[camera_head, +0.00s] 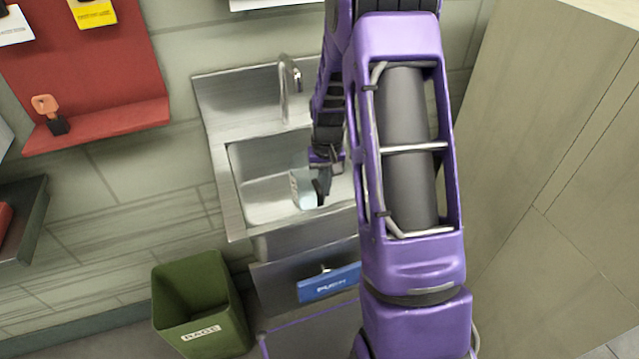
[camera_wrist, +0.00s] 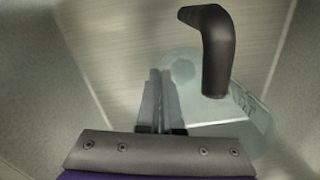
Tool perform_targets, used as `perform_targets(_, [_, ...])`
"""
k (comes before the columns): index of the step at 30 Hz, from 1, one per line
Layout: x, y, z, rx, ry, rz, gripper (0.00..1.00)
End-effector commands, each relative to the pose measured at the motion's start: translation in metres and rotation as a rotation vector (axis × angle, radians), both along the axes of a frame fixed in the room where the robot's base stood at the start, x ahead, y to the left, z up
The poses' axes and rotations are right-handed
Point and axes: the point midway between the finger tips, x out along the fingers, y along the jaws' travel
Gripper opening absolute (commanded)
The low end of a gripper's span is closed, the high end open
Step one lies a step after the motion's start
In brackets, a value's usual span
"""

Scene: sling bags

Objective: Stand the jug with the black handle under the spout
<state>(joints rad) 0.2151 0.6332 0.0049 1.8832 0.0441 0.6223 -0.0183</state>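The jug (camera_head: 304,189) is clear glass with a black handle (camera_head: 321,188). In the head view it appears in the sink basin, in front of and below the metal spout (camera_head: 291,88). In the wrist view the handle (camera_wrist: 217,55) is up and right of my fingers, and the pale glass body (camera_wrist: 215,112) shows behind and to the right of them. My gripper (camera_wrist: 160,75) has its fingers close together with nothing seen between them. They appear apart from the handle. In the head view my gripper (camera_head: 324,160) is just above the jug, partly hidden by my arm.
The steel sink (camera_head: 228,190) has a raised rim and basin walls around the jug. A green bin (camera_head: 202,300) stands at lower left. A blue sign (camera_head: 328,284) is on the sink's front. A red shelf (camera_head: 100,125) is on the left wall, and a cabinet (camera_head: 540,130) is at right.

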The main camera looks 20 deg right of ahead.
Motion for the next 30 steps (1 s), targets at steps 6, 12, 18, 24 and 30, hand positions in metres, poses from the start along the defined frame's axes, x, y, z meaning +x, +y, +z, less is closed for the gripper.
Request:
perform_targets(6, [0.030,0.000,-0.001,0.000,0.001,0.002,0.00])
perform_targets(12, [0.033,0.000,-0.012,0.000,0.001,0.000,0.00])
perform_targets(18, [0.033,0.000,-0.011,0.000,0.000,0.001,0.00])
perform_targets(24, [0.032,0.000,-0.015,0.000,0.001,0.001,0.10])
perform_targets(30, [0.032,0.000,-0.015,0.000,0.001,0.000,0.33])
